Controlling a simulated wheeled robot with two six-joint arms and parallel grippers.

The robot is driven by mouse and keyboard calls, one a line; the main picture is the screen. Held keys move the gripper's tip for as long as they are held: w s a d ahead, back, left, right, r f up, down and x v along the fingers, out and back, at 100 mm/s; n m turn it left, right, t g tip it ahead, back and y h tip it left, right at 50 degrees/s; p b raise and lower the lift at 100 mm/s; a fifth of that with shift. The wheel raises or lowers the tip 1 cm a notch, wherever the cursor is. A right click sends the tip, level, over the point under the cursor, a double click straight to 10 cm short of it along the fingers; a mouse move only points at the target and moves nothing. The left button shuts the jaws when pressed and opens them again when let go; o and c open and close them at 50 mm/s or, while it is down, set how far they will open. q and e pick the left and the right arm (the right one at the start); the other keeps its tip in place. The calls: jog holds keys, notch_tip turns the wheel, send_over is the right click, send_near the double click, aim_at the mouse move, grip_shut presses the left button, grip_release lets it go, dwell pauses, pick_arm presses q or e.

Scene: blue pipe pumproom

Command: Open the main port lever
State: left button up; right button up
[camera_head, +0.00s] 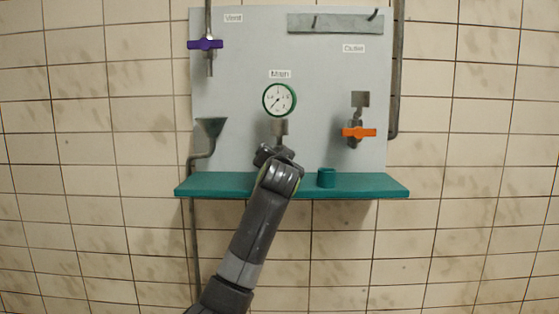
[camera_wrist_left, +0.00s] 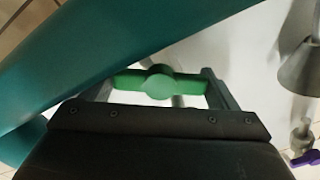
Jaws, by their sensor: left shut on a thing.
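The Main port has a green lever (camera_wrist_left: 190,88) with a round hub, seen in the left wrist view. It lies crosswise between the two fingers of my left gripper (camera_head: 276,150), which is shut on it, one finger at each end. In the head view the gripper and wrist hide the lever. Above it there I see the grey Main pipe stub (camera_head: 281,127), the round green-rimmed gauge (camera_head: 279,100) and the "Main" label (camera_head: 280,74). My right gripper is in neither view.
A teal shelf (camera_head: 360,187) juts out just below the lever, with a teal cup (camera_head: 326,178) on it. The purple Vent lever (camera_head: 205,44) and funnel (camera_head: 210,127) are left; the orange Outlet lever (camera_head: 358,132) is right. A hook rack (camera_head: 335,24) hangs above.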

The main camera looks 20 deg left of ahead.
pick_arm(q)
jog(key=shift+m, duration=0.3)
jog(key=o, duration=0.9)
jog(key=shift+s+d+f+b, duration=0.15)
jog(key=shift+s+b, duration=0.3)
jog(key=shift+s, duration=0.05)
jog(key=b+v, duration=0.8)
jog(key=v, duration=0.8)
jog(key=shift+s+r, duration=0.15)
jog(key=shift+r, duration=0.05)
